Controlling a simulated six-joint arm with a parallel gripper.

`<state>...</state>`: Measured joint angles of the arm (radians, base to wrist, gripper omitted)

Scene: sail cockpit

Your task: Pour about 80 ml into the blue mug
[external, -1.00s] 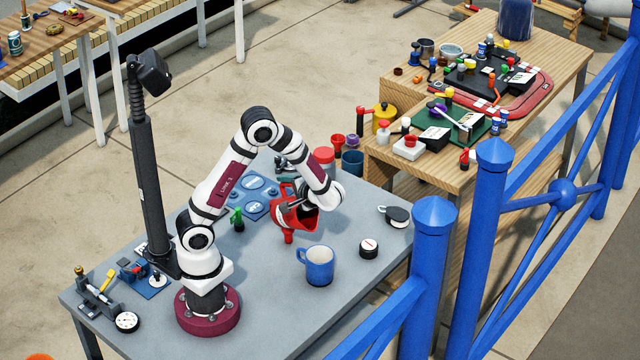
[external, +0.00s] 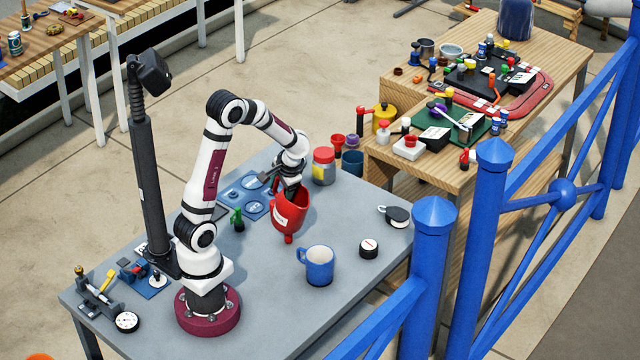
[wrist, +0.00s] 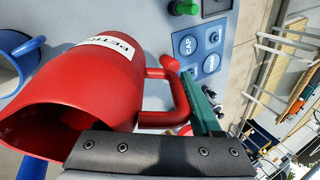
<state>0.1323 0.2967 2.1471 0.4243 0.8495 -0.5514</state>
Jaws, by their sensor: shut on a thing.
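The blue mug (external: 317,266) stands upright on the grey table, with its pale inside showing; part of it also shows at the left edge of the wrist view (wrist: 30,48). My gripper (external: 291,185) is shut on a red jug (external: 289,214) with a white label. The jug is up behind and left of the mug in the external view, apart from it and close to upright. In the wrist view the red jug (wrist: 95,85) fills the left half, its wide mouth at the lower left. Its contents cannot be seen.
A blue mat (external: 240,190) with round marks lies behind the jug, a small green item (external: 237,219) beside it. A red-lidded jar (external: 323,166) stands at the back. A round black-and-white puck (external: 369,249) sits right of the mug. Blue railing posts (external: 433,270) stand at the front right.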

